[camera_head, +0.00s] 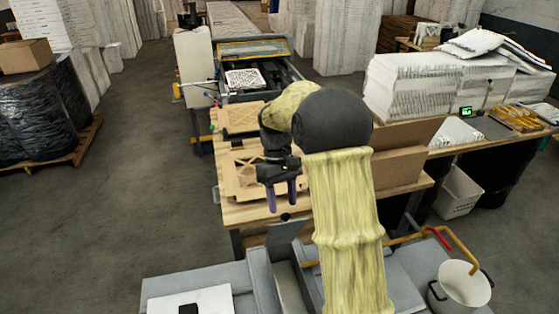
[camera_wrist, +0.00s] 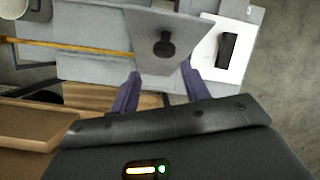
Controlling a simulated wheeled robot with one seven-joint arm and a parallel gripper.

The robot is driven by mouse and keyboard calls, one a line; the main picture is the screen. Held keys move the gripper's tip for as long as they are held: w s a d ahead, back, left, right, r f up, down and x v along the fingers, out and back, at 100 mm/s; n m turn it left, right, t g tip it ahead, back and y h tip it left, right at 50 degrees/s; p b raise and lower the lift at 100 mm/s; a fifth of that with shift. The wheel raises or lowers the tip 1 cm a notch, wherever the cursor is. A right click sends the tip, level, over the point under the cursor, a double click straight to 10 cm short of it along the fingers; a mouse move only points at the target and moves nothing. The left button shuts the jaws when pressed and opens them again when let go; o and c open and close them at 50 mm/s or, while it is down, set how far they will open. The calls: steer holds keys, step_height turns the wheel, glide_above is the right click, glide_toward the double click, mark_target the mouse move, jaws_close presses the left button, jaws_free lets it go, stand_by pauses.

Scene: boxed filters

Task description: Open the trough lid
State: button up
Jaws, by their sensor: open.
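The trough lid is a grey, tapering panel with a black round knob. In the wrist view the lid (camera_wrist: 150,22) lies ahead of my fingers, and its knob (camera_wrist: 165,44) shows between and beyond the fingertips. In the head view the lid (camera_head: 284,235) is partly hidden by my arm, with the knob (camera_head: 285,217) just below my fingertips. My gripper (camera_head: 282,205) has two purple fingers spread apart, with nothing between them. It also shows in the wrist view (camera_wrist: 161,74). The fingers appear apart from the knob. The lid looks shut, but its far edges are hard to see.
A wooden table (camera_head: 235,213) with cardboard pieces stands just beyond the lid. A white panel (camera_head: 205,300) with a black handle lies on the grey housing at left. A yellow pipe (camera_head: 455,240) and a white pot (camera_head: 460,287) are at right. Open floor lies left.

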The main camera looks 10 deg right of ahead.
steer(key=b+v, duration=0.2)
steer(key=v, duration=1.3)
steer(key=shift+a+r, duration=0.2)
steer(key=shift+r, duration=0.05)
steer(key=shift+s, duration=0.1)
steer(key=shift+d+f, duration=0.1)
